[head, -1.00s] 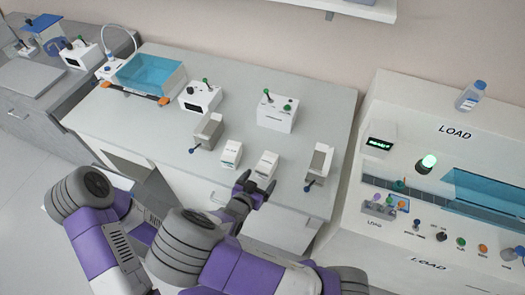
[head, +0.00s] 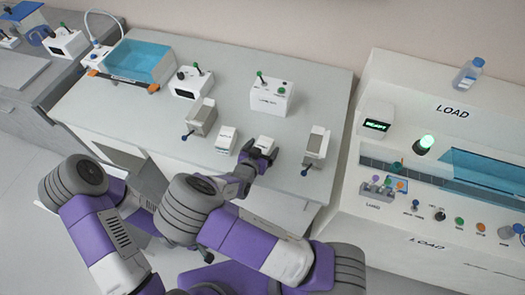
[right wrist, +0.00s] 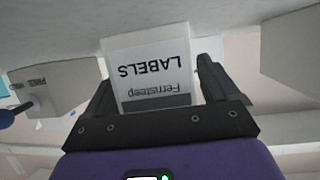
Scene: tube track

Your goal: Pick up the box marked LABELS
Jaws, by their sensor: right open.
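The white box marked LABELS (head: 265,142) stands upright near the front of the grey bench. In the right wrist view the box (right wrist: 148,62) shows its printed face upside down, between the two dark fingers. My right gripper (head: 263,154) is open around the box, at its near side in the head view. The right wrist view shows the open jaws (right wrist: 155,88) with one finger on each side of the box; whether they touch it I cannot tell. My left gripper is not in view.
A similar white box (head: 227,139) stands just left. Grey holders with blue knobs stand on both sides, left (head: 202,118) and right (head: 316,144). A white switch box (head: 271,98) is behind. A white LOAD machine (head: 400,190) stands at right.

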